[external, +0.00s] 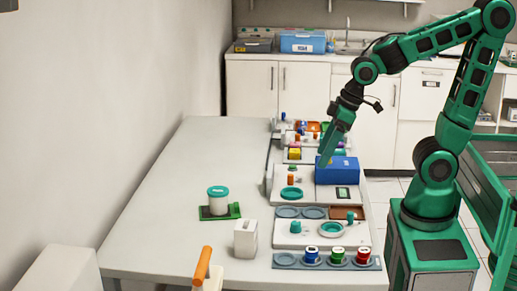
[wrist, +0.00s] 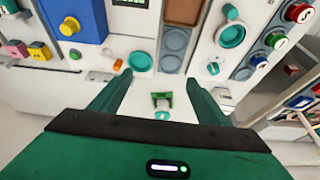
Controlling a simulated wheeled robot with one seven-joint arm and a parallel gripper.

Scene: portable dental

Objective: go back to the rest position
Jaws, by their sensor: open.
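My gripper (external: 325,158) hangs with its jaws down over the right side of the white table (external: 165,190), next to the blue box in the picture. Its height above the table is hard to tell. In the wrist view the two green fingers (wrist: 158,78) are spread apart with nothing held between them. A small green mat with a jar (wrist: 162,101) shows in the gap, well beyond the fingertips. My arm is bent over from its base at the right.
A blue box (external: 337,172) stands close to my gripper. Lidded cups (external: 335,257) line the near right edge. A teal-lidded jar (external: 218,200) stands on a green mat. An orange-handled item (external: 202,268) is at the front. The table's left part is clear.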

